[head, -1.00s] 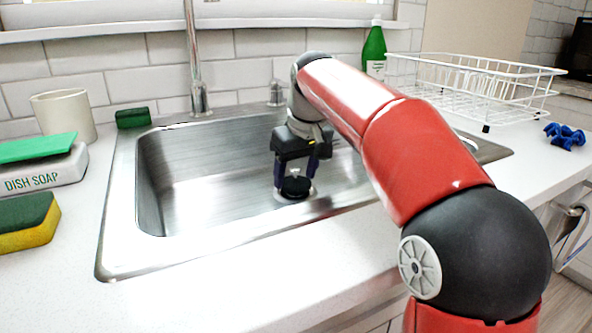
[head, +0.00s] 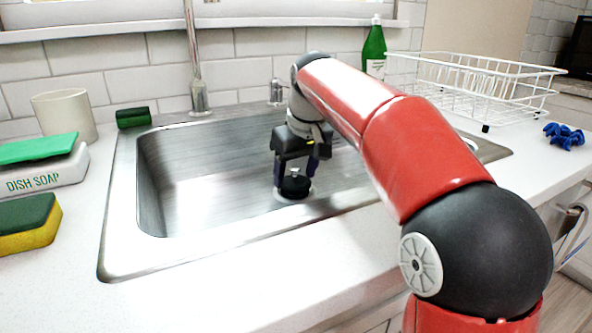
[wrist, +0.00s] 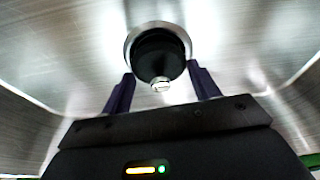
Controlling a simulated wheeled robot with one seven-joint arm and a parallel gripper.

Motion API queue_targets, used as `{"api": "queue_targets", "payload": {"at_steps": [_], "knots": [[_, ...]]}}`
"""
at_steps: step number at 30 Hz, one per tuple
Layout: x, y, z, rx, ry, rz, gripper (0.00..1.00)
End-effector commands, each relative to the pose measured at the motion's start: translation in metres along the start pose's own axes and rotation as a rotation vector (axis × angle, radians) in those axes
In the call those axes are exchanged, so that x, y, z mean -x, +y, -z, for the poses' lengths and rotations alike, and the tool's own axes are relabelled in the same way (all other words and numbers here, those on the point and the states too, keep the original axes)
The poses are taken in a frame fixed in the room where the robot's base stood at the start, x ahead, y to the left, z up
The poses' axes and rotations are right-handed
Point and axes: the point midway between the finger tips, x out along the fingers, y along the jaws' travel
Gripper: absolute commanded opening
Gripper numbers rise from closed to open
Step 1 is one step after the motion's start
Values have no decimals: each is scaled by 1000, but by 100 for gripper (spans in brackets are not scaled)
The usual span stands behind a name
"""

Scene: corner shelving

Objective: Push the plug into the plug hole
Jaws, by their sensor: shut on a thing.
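The plug (head: 294,187) is a black disc with a small metal knob on top, low in the sink near its front wall. In the wrist view the plug (wrist: 159,57) sits over the plug hole, whose metal rim (wrist: 152,25) shows as a ring around its far side. A sliver of the plug hole rim (head: 279,196) shows at its base in the head view. My gripper (head: 295,178) points down with its two dark blue fingers on either side of the plug, shut on it; the wrist view also shows the gripper (wrist: 160,72). Whether the plug is fully seated cannot be told.
The steel sink (head: 180,245) surrounds my gripper, with its front wall close by. The tap (head: 196,60) and a soap pump (head: 276,92) stand behind. A sponge (head: 27,224), dish soap box (head: 45,173), green bottle (head: 374,48) and white rack (head: 480,75) are outside the sink.

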Motion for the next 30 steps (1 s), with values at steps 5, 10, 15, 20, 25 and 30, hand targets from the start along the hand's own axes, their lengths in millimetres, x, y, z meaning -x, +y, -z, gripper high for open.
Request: {"api": "queue_targets", "payload": {"at_steps": [5,10,15,20,25,30], "knots": [[-2,0,0,0,0,0,35],[-6,0,-2,0,0,0,35],[-10,0,-3,0,-1,0,35],[-14,0,-4,0,-1,0,35],[-14,0,-4,0,-1,0,73],[-14,0,-4,0,-1,0,86]]}}
